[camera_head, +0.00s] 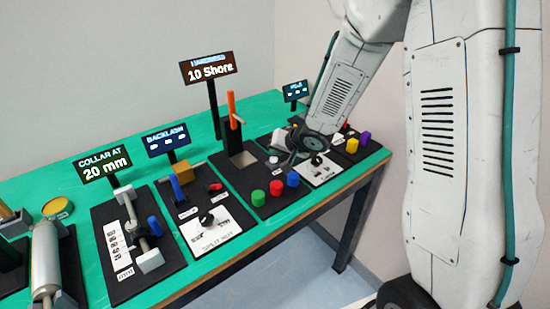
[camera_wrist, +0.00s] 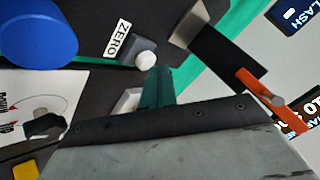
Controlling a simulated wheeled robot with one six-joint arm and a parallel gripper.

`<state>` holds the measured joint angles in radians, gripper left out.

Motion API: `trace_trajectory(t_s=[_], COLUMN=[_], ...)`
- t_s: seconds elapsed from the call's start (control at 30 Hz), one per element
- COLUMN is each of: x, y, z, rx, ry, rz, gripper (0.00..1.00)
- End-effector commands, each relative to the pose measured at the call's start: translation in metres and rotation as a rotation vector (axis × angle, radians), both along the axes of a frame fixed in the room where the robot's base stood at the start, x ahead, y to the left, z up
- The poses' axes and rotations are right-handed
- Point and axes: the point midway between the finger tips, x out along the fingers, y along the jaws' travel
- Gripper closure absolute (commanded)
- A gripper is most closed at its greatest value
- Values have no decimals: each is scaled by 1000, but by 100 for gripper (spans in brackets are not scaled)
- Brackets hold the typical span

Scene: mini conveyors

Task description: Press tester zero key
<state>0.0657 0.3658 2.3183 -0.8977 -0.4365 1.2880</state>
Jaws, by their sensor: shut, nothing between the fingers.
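The tester stands on a black base in the head view, with an orange lever (camera_head: 232,110) and a sign (camera_head: 208,69) reading "10 Shore". Its zero key is a small round white button (camera_head: 273,159). In the wrist view the white key (camera_wrist: 145,61) sits beside a "ZERO" label (camera_wrist: 118,40). My gripper (camera_head: 285,147) is low over the bench, just right of the key in the head view. In the wrist view my shut gripper (camera_wrist: 158,82) is empty, with its dark teal tip just below the key in the picture. I cannot tell its height above the key.
Green (camera_head: 257,196), red (camera_head: 276,188) and blue (camera_head: 293,180) buttons stand in front of the key. A white panel with a knob (camera_head: 316,160) lies to the right.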

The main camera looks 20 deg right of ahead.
Motion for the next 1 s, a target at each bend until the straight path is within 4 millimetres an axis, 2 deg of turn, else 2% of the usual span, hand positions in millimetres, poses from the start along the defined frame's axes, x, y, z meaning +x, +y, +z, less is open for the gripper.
trace_trajectory(t_s=[1.0], x=[0], y=[0], z=[-8], rx=[0], ry=[1], rz=[1], gripper=[100])
